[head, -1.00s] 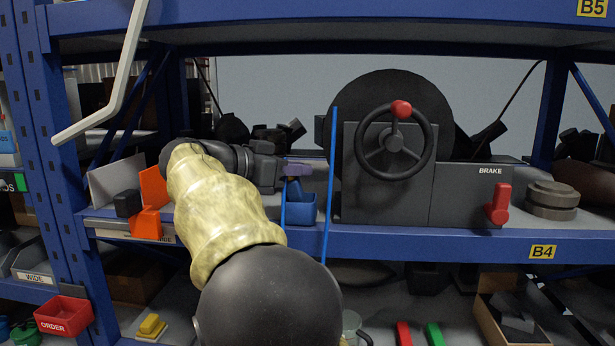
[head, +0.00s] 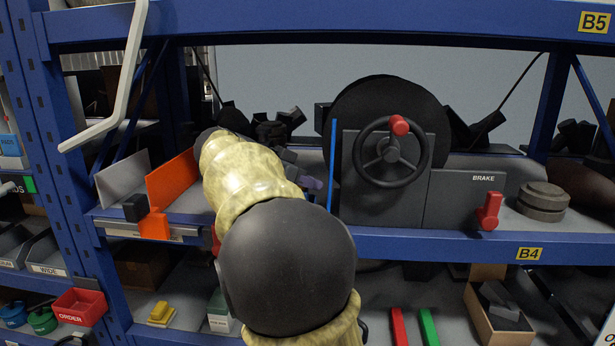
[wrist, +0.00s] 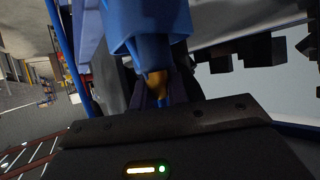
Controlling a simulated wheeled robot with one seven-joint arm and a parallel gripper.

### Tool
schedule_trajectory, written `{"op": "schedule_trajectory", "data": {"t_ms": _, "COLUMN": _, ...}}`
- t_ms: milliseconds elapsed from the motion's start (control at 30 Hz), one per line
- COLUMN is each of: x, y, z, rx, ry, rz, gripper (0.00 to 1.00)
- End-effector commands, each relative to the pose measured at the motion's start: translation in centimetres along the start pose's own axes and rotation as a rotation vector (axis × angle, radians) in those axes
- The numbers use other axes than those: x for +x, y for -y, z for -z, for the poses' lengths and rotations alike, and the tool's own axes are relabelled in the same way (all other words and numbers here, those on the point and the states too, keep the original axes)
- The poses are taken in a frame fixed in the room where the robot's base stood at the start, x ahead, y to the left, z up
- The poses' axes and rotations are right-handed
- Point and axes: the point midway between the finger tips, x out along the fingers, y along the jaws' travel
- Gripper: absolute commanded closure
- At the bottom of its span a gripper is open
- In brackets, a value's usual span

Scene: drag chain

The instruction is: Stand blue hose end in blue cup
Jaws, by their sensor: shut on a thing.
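My gripper (head: 310,182) shows only in part in the head view, behind my own arm. In the wrist view its dark fingers (wrist: 165,92) are shut on the blue hose end (wrist: 157,84), which has a brass-coloured part between them. A larger blue body (wrist: 143,22) lies directly beyond the fingertips; it looks like the blue cup, but I cannot tell it apart from the hose fitting, nor whether the end is inside. The cup is hidden by my arm in the head view. The thin blue hose (head: 333,165) stands upright right of the gripper.
A dark reel with a handwheel (head: 394,152) and a red-handled brake box (head: 480,200) stand close on the right. An orange plate (head: 172,180) and a black block (head: 136,207) are on the left of the shelf. The shelf's blue front rail (head: 430,244) runs below.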

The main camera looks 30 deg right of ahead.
Motion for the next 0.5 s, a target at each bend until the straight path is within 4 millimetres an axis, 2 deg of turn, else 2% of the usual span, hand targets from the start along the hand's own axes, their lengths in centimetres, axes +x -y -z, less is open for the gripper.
{"op": "schedule_trajectory", "data": {"t_ms": 133, "x": 0.08, "y": -0.01, "z": -0.12, "rx": 0.000, "ry": -0.001, "rz": 0.000, "gripper": 1.00}}
{"op": "schedule_trajectory", "data": {"t_ms": 167, "x": 0.05, "y": -0.01, "z": -0.08, "rx": 0.000, "ry": -0.001, "rz": 0.000, "gripper": 0.80}}
{"op": "schedule_trajectory", "data": {"t_ms": 267, "x": 0.02, "y": -0.01, "z": -0.03, "rx": 0.000, "ry": -0.001, "rz": 0.000, "gripper": 0.62}}
{"op": "schedule_trajectory", "data": {"t_ms": 500, "x": 0.01, "y": -0.01, "z": -0.02, "rx": 0.000, "ry": -0.001, "rz": 0.000, "gripper": 0.62}}
